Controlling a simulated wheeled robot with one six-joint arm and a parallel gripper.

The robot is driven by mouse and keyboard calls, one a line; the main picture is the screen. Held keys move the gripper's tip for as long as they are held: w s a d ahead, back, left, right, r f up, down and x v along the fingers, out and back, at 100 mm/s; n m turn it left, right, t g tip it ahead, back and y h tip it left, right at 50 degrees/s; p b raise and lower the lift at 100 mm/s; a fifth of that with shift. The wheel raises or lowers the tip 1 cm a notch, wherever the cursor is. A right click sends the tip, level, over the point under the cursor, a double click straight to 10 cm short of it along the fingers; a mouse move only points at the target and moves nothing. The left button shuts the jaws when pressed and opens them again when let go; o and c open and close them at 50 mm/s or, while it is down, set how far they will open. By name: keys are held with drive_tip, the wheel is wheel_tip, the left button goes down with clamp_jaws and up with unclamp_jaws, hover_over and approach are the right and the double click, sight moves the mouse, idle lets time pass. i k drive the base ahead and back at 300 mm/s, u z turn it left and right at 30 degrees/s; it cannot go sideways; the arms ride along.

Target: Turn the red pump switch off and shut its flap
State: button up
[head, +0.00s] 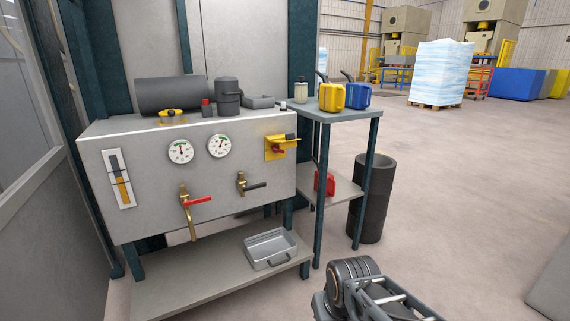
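The red pump switch (278,150) is a small red knob on a yellow plate (270,154) at the upper right of the grey cabinet's front. Its yellow flap (288,143) stands open, sticking out from the plate above the knob. The knob's exact setting is too small to tell. Part of my arm shows at the bottom, right of centre, well apart from the cabinet and the switch. I cannot make out my gripper's fingers in this view.
The cabinet front (145,205) also carries two gauges, a red-handled valve (197,201) and a black-handled valve (255,186). A side stand (335,115) holds yellow and blue cans. A dark drum (371,205) stands beside it.

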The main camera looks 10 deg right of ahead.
sight(276, 148)
drive_tip(key=u, duration=1.35)
drive_tip(key=i, duration=0.75)
drive_tip(key=z, duration=0.55)
drive_tip(key=i, duration=0.6)
drive_tip(key=z, duration=0.55)
